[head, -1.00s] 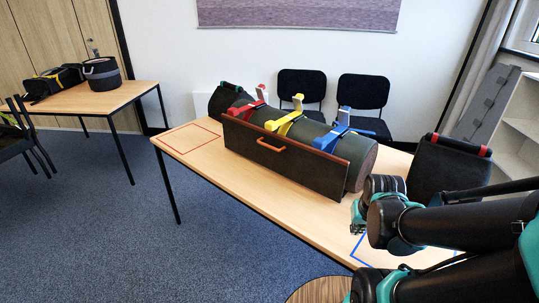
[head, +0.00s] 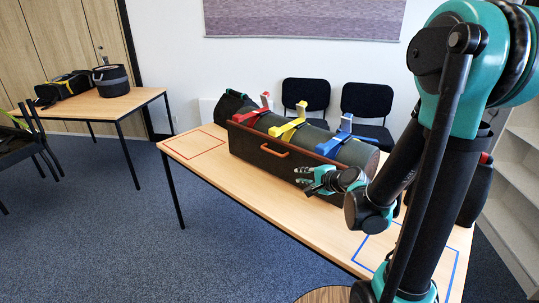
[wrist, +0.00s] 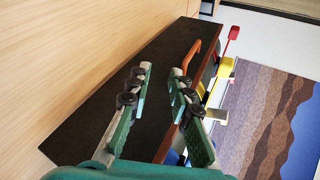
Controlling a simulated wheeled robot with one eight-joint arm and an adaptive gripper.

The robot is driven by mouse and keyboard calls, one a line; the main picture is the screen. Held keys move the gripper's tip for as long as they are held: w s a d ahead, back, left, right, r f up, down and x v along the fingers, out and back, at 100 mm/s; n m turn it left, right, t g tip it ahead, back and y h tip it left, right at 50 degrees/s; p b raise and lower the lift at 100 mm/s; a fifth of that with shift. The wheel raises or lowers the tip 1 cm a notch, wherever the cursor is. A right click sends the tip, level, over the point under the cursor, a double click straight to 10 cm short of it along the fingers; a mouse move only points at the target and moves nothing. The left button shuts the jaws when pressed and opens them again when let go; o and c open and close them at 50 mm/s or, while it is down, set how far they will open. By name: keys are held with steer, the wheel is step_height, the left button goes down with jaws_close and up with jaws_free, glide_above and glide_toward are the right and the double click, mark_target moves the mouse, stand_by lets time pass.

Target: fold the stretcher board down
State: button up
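The stretcher board (head: 248,150) stands up along the near side of the dark roll (head: 318,136) on the table. Its face looks dark, with a reddish-brown top edge and an orange handle (head: 274,151) near that edge. In the wrist view, the board (wrist: 120,85) runs diagonally and its handle (wrist: 191,57) shows beyond my fingertips. My gripper (head: 305,180) is at the near side of the board, right of the handle. The wrist view shows my gripper (wrist: 160,70) open and empty, its fingers apart. I cannot tell whether a finger touches the board.
Red (head: 262,107), yellow (head: 289,128) and blue (head: 335,143) straps cross the roll. The table (head: 285,198) has a red outline at left and a blue one at right. Chairs stand behind. A second table (head: 100,107) holds bags. The table strip before the board is clear.

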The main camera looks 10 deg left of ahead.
mark_target(274, 153)
steer(key=w+a+m, duration=0.2)
steer(key=w+a, duration=0.2)
steer(key=w, duration=0.2)
steer(key=w+a+f+m+t+y, duration=0.1)
steer(key=w+a+m, duration=0.1)
steer(key=w+a, duration=0.2)
steer(key=w+a+m+t, duration=0.1)
steer(key=w+a, duration=0.3)
steer(key=w, duration=0.4)
steer(key=shift+a+f+m+y, duration=0.3)
steer(key=shift+a+m, duration=0.1)
jaws_close()
